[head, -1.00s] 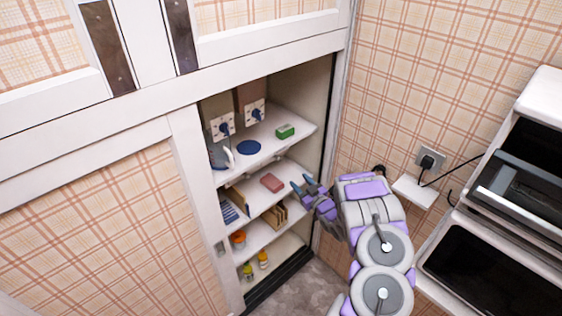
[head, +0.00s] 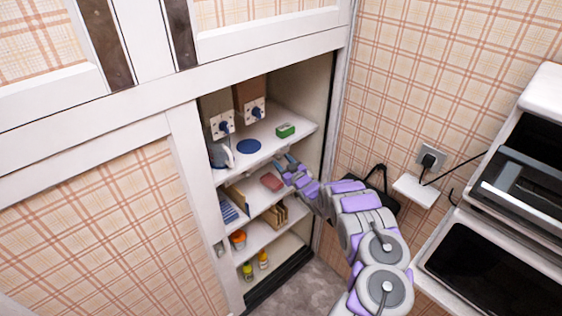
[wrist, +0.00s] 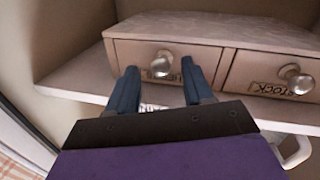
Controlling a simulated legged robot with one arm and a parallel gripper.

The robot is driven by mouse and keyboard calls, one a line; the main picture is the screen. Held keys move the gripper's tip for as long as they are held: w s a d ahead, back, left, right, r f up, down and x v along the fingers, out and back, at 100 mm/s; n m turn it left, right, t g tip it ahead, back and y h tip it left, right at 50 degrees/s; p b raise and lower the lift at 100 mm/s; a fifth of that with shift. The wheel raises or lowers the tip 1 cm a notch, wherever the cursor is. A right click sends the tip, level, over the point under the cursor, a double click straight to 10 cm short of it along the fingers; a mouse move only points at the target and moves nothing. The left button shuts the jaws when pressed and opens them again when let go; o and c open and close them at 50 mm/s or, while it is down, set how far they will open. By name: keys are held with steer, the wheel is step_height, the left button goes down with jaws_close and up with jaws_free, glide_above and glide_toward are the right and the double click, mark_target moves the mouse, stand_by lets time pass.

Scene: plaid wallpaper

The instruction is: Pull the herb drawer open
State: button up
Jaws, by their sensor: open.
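In the wrist view a brown unit has two drawer fronts, each with a round metal knob. The left drawer (wrist: 140,53) has a knob (wrist: 161,61) and a small label that I cannot read clearly; I cannot tell if it says herb. The right drawer (wrist: 255,73) has a label that seems to read STOCK. Both drawers look closed. My gripper (wrist: 160,68) is open, with one blue finger on each side of the left knob as seen here; contact cannot be told. In the head view my gripper (head: 286,165) reaches into the cupboard below the upper shelf.
The upper shelf holds a green box (head: 285,131) and a blue disc (head: 248,146). A pink block (head: 271,182) lies on the shelf below. Orange and yellow jars stand lower. The cupboard's right wall is close to my arm. An oven (head: 490,235) stands at right.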

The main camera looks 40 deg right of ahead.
steer(key=shift+w+d, duration=0.15)
steer(key=shift+w, duration=0.8)
jaws_close()
